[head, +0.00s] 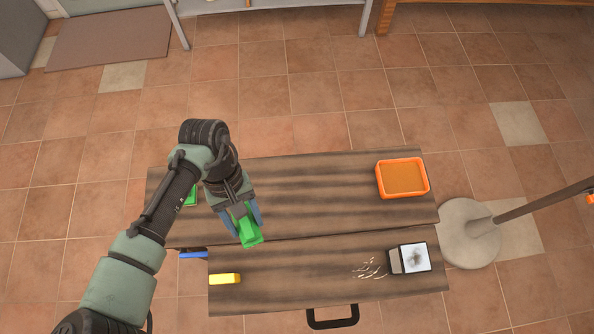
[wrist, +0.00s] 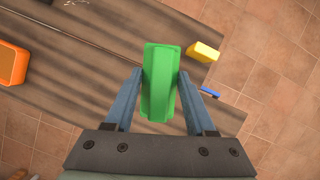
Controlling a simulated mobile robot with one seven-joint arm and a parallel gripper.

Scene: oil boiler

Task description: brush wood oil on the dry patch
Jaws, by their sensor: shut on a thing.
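My gripper (head: 243,222) is shut on a green oblong object (head: 250,235) and holds it over the left part of the wooden table. In the wrist view, the green object (wrist: 160,85) sits between the two blue fingers; I cannot tell whether it has bristles. An orange tray (head: 379,184) with amber-brown contents, which look like oil, stands at the table's right back. Pale scratchy marks (head: 370,268) lie on the front board at the right, perhaps the dry patch. The gripper is well left of both.
A black and white box (head: 396,262) stands right of the pale marks. A yellow block (head: 224,279) lies at front left, with a blue item (head: 193,255) near the left edge. Another green item (head: 190,198) is partly hidden behind my arm. The table's middle is clear.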

